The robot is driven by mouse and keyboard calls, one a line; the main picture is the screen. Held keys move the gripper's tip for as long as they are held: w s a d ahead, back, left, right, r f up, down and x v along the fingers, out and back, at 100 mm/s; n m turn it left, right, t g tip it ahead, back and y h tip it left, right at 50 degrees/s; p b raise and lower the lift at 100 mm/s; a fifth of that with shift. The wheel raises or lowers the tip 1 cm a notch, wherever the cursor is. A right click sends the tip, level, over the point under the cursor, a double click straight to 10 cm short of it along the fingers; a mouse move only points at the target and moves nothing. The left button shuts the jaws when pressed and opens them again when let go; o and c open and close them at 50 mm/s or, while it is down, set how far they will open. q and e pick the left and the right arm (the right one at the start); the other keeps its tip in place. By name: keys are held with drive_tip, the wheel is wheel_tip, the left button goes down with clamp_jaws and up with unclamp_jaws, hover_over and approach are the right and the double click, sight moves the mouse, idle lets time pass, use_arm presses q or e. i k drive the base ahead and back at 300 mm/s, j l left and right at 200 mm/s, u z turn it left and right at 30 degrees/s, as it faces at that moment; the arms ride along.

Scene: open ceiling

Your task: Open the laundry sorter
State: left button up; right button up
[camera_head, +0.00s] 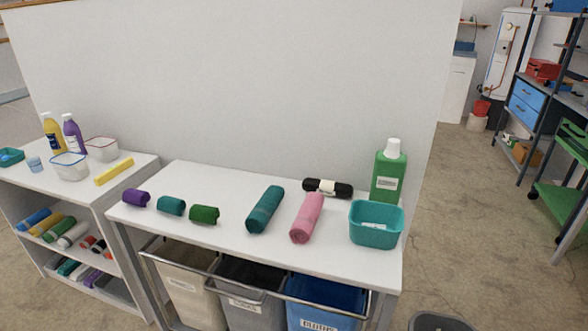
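The laundry sorter stands under a white tabletop (225,236), in the lower middle of the head view. It has a beige bin (187,289), a grey bin (252,304) and a blue bin (325,302) side by side. Each carries a white label in front. A metal rail (206,272) with handle bars runs along the front of the bins. The bins sit mostly beneath the top, with their front parts showing; their lower parts are cut off by the frame. Neither of my grippers is in view.
Rolled towels, including a pink one (307,217), a green bottle (388,172) and a teal basket (376,223) stand on the top. A white shelf (75,193) adjoins at left. A dark bin (440,322) stands at bottom right.

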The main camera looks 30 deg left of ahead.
sight(176, 325)
drive_tip(key=u, duration=1.4)
